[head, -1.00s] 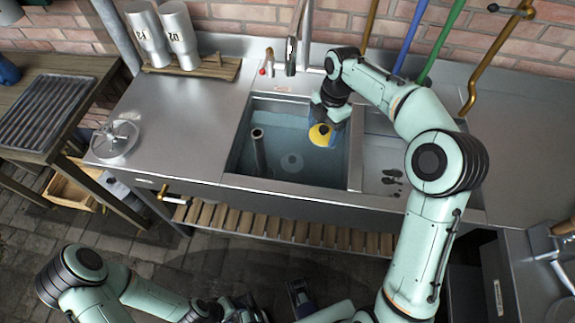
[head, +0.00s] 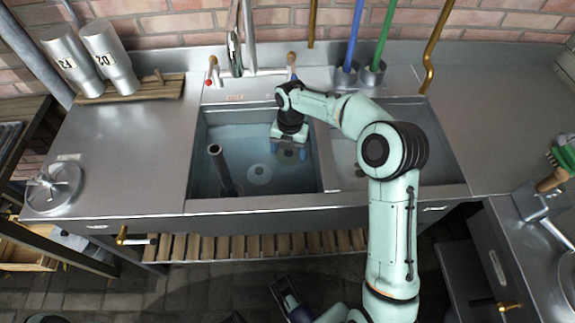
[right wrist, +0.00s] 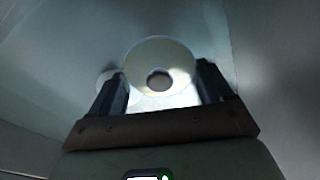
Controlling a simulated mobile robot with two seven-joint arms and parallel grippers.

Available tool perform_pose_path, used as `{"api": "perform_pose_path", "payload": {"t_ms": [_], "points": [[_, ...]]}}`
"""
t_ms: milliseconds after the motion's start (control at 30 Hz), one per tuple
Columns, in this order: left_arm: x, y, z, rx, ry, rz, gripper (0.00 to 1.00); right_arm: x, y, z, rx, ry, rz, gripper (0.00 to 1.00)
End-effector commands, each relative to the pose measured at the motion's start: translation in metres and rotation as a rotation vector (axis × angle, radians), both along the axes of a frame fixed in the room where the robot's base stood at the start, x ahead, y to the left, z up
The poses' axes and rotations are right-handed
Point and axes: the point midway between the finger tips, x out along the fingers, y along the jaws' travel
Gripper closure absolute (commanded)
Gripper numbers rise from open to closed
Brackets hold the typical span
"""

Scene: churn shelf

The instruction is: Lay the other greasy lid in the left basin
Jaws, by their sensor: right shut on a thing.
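The left basin (head: 197,180) holds water. My right gripper (head: 288,152) reaches down into it near its right side, shut on the lid (right wrist: 160,60). In the right wrist view the lid is a pale, yellowish disc with a dark round centre, lying between the fingertips. In the head view it is dim under the gripper; I cannot tell whether it touches the basin floor. A second pale disc (head: 259,174) lies on the basin floor to its left; I cannot tell whether it is a lid.
A dark standpipe (head: 222,168) rises in the left part of the basin. A divider (head: 325,165) separates it from the right basin (head: 430,172). Taps (head: 213,70) stand behind.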

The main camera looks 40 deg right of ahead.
Motion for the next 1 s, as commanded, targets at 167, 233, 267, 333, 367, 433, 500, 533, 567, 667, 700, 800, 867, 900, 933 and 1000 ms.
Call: {"api": "perform_pose_path", "payload": {"t_ms": [167,233,267,333,367,433,500,533,567,667,700,800,867,900,933,1000], "points": [[0.001,0.0,-0.003,0.0,-0.003,0.0,0.52,0.0,0.0,-0.016,-0.001,0.002,-0.001,0.51],[0.002,0.0,-0.005,0.001,-0.006,0.001,0.52,-0.001,0.0,-0.028,0.0,0.004,-0.001,0.51],[0.002,0.0,-0.006,0.002,-0.007,0.001,0.52,-0.001,0.0,-0.034,0.0,0.004,-0.001,0.51],[0.004,0.001,-0.009,0.003,-0.013,0.003,0.52,-0.001,0.0,-0.047,0.0,0.004,-0.002,0.51],[0.006,0.001,-0.01,0.006,-0.017,0.005,0.52,-0.001,0.0,-0.051,0.0,0.003,-0.002,0.51],[0.008,0.003,-0.012,0.009,-0.025,0.008,0.52,0.0,0.0,-0.059,0.001,0.002,-0.002,0.51],[0.01,0.003,-0.012,0.01,-0.028,0.01,0.52,-0.001,0.0,-0.063,0.0,0.002,-0.002,0.51],[0.01,0.003,-0.012,0.011,-0.029,0.01,0.52,0.0,0.0,-0.064,-0.001,0.001,-0.001,0.51],[0.01,0.003,-0.012,0.011,-0.029,0.01,0.52,0.0,0.0,-0.064,-0.001,0.001,-0.001,0.51],[0.01,0.003,-0.012,0.011,-0.029,0.01,0.52,0.0,0.0,-0.063,-0.001,-0.001,-0.001,0.51],[0.01,0.003,-0.012,0.011,-0.029,0.01,0.52,0.0,0.0,-0.063,-0.001,-0.001,-0.001,0.51],[0.01,0.003,-0.012,0.011,-0.029,0.01,0.52,0.0,0.0,-0.064,-0.001,-0.001,-0.001,0.51],[0.011,0.004,-0.013,0.012,-0.031,0.011,0.52,0.0,0.0,-0.066,0.0,0.0,-0.001,0.51],[0.011,0.004,-0.013,0.012,-0.032,0.011,0.52,0.0,0.0,-0.067,-0.001,-0.001,-0.001,0.51],[0.011,0.004,-0.013,0.012,-0.033,0.012,0.52,0.0,0.0,-0.066,-0.001,-0.001,-0.001,0.1],[0.011,0.004,-0.013,0.012,-0.032,0.011,0.52,0.0,0.0,-0.066,-0.001,-0.001,-0.001,0.0]]}}
